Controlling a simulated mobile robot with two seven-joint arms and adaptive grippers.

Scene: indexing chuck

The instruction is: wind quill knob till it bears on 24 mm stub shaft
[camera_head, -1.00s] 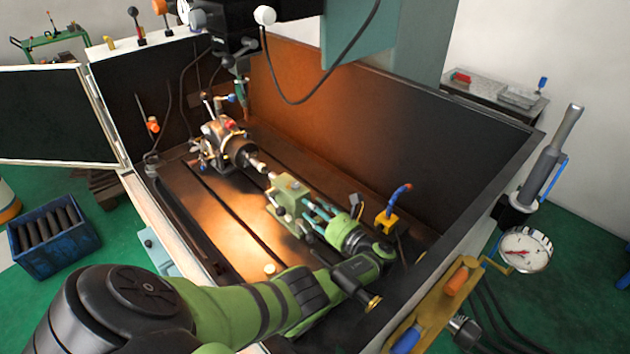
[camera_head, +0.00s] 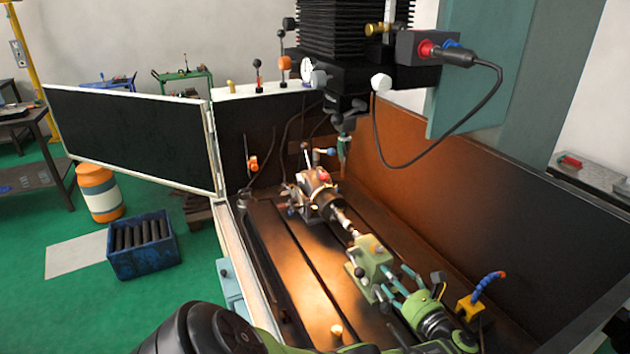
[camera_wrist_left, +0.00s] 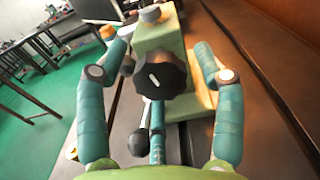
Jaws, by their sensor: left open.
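The black lobed quill knob (camera_wrist_left: 160,76) with a white mark faces the left wrist camera, on the end of the green tailstock (camera_wrist_left: 158,38). The tailstock also shows in the head view (camera_head: 371,252). The stub shaft (camera_head: 344,219) lies between the tailstock and the indexing chuck (camera_head: 324,197). Whether the quill tip touches the shaft is too small to tell. My left gripper (camera_head: 392,280) is open behind the tailstock. In the wrist view its teal fingers (camera_wrist_left: 158,45) stand either side of the knob, apart from it. My right gripper is not in view.
A black lever ball (camera_wrist_left: 138,142) sits below the knob, between the fingers. The machine enclosure wall (camera_head: 480,200) rises to the right. The spindle head (camera_head: 350,75) hangs above. A yellow block with a blue hose (camera_head: 472,306) stands right of my gripper.

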